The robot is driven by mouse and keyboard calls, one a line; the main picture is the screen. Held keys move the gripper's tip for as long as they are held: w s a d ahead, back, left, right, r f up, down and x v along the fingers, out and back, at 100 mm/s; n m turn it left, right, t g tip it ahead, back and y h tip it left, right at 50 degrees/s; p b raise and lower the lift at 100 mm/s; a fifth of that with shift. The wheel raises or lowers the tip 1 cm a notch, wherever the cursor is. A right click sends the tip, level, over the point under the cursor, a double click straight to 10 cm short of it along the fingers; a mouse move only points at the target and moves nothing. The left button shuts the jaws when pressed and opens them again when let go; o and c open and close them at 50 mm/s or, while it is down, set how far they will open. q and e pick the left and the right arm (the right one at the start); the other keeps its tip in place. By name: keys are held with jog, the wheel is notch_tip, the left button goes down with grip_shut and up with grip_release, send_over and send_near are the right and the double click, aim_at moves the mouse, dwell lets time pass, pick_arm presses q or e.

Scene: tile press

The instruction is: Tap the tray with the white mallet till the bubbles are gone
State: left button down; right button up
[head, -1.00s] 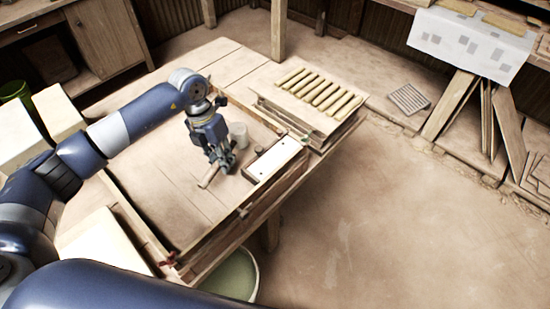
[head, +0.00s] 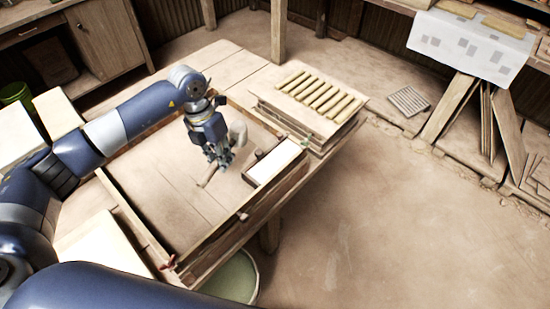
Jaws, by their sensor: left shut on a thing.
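My left gripper (head: 223,160) is shut on the handle of the white mallet and holds it over the wooden bench. The mallet's pale head (head: 238,131) shows just beyond the fingers, and its brown handle end (head: 208,179) sticks out on the near left side. The middle of the handle is hidden by the fingers. The small tray (head: 268,181), wood-rimmed with a smooth white fill, stands just right of the gripper, apart from it. I can make out no bubbles in the fill at this size. My right gripper is not in view.
A stack of boards with several yellowish bars (head: 318,94) stands beyond the tray. A raised wooden frame (head: 135,222) edges the bench. A green bucket (head: 233,275) is below the near edge. The floor at right is clear.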

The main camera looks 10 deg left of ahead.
pick_arm(q)
jog(key=shift+r+p, duration=1.6)
jog(key=shift+r, duration=1.05)
